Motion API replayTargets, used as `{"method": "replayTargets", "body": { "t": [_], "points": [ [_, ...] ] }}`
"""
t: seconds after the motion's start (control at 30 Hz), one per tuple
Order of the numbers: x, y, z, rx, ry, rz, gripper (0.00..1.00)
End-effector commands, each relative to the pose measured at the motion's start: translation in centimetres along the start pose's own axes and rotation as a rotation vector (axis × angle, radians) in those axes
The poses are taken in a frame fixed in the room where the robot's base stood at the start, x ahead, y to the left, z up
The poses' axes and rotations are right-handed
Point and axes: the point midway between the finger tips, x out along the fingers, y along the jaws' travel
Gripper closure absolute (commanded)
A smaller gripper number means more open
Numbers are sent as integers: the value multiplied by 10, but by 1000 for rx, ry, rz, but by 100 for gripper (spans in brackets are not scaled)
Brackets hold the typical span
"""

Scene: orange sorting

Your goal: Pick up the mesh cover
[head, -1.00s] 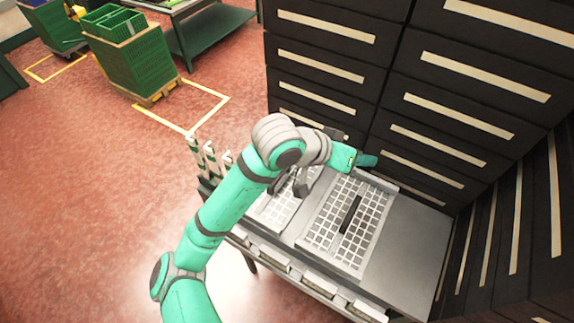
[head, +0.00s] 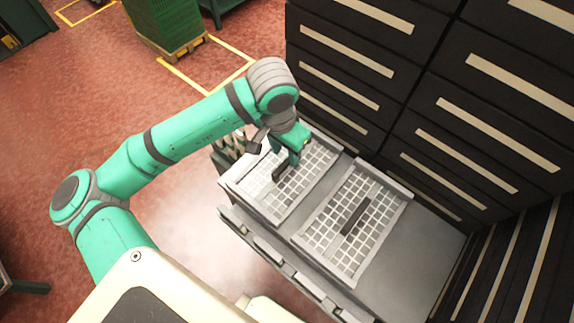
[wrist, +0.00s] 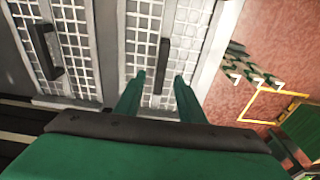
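Two white mesh covers with black bar handles lie side by side on a grey bench. The left mesh cover (head: 318,160) is under my gripper (head: 285,163). Its handle (head: 279,172) is partly hidden by the gripper. In the wrist view my gripper (wrist: 159,76) is open, its two green fingers apart. The black handle (wrist: 161,66) of the same cover (wrist: 142,22) lines up with the gap between the fingertips. I cannot tell whether the tips are level with the handle. The right mesh cover (head: 335,222) has its own handle (head: 352,219), also seen in the wrist view (wrist: 45,51).
Black drawer cabinets (head: 345,65) rise close behind and right of the bench (head: 425,235). Small white-and-green items (wrist: 252,68) stand by the bench's end. A green crate stack (head: 165,22) stands on the floor, far off. The red floor on the left is open.

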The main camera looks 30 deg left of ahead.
Motion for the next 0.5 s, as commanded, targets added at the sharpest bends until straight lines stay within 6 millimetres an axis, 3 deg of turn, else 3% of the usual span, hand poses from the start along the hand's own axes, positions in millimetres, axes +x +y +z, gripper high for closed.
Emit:
{"method": "replayTargets", "body": {
  "t": [0.27,0.5],
  "points": [
    [20,0,0,0,0,1,64],
    [53,-2,0,-1,0,1,64]
  ]
}}
